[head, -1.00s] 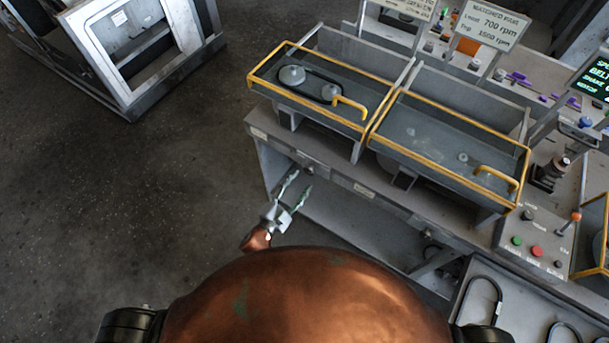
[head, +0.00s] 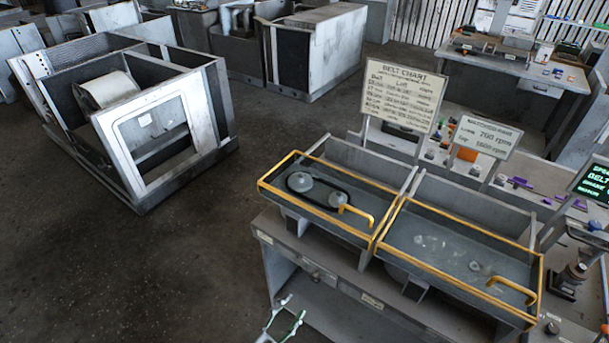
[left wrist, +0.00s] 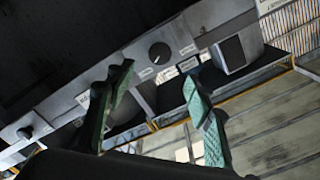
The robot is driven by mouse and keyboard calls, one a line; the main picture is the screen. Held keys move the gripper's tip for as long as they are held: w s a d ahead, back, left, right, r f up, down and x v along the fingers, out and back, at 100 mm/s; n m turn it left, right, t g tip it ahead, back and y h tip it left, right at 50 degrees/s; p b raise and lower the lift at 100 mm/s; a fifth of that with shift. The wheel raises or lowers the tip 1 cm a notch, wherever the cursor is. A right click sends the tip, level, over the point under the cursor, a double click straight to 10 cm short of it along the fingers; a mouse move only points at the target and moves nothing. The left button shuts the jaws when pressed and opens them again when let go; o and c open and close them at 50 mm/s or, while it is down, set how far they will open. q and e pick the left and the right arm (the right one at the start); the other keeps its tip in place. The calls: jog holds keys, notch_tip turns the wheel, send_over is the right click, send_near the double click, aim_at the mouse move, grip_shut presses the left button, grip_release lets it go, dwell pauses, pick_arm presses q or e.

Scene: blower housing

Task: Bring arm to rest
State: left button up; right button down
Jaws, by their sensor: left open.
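My left gripper (head: 284,318) shows at the bottom edge of the head view, in front of the workbench's lower front. Its two green-padded fingers are apart with nothing between them, and most of its arm is out of the picture. In the left wrist view the same gripper (left wrist: 155,105) has its fingers spread. Behind them is a grey panel (left wrist: 125,75) with dark knobs and small labels. My right gripper is not in either view.
The workbench (head: 268,225) carries two yellow-rimmed trays; the left tray (head: 262,185) holds two pulleys with a belt (head: 318,188). A belt chart (head: 402,95) stands behind. A metal housing frame (head: 150,130) stands on the floor at left. Dark floor (head: 120,265) is clear.

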pick_arm(q)
jog(key=shift+f, duration=0.1)
jog(key=s+a+f+n+g+y, duration=0.25)
jog(key=s+a+f, duration=0.2)
jog(key=f, duration=0.75)
jog(key=s+a+f+n+g+y, duration=0.2)
jog(key=s+a+f+n, duration=0.3)
jog(key=f, duration=0.6)
jog(key=s+a+f+g+y, duration=0.25)
jog(key=a+f, duration=0.35)
jog(key=f, duration=0.6)
jog(key=s+a+f+n+g, duration=0.2)
jog(key=s+f, duration=0.3)
jog(key=s, duration=0.6)
jog(key=s+a+f+n+g+y, duration=0.1)
jog(key=s+a+f, duration=0.4)
jog(key=s, duration=0.6)
jog(key=s+a+f+n+g+y, duration=0.1)
jog(key=s+a+f+n+g, duration=0.2)
jog(key=s+f, duration=0.3)
jog(key=s+g, duration=0.1)
jog(key=s, duration=0.4)
jog(key=shift+a+f+g, duration=0.25)
jog(key=shift+g, duration=0.15)
jog(key=shift+w, duration=0.1)
jog(key=shift+c, duration=0.4)
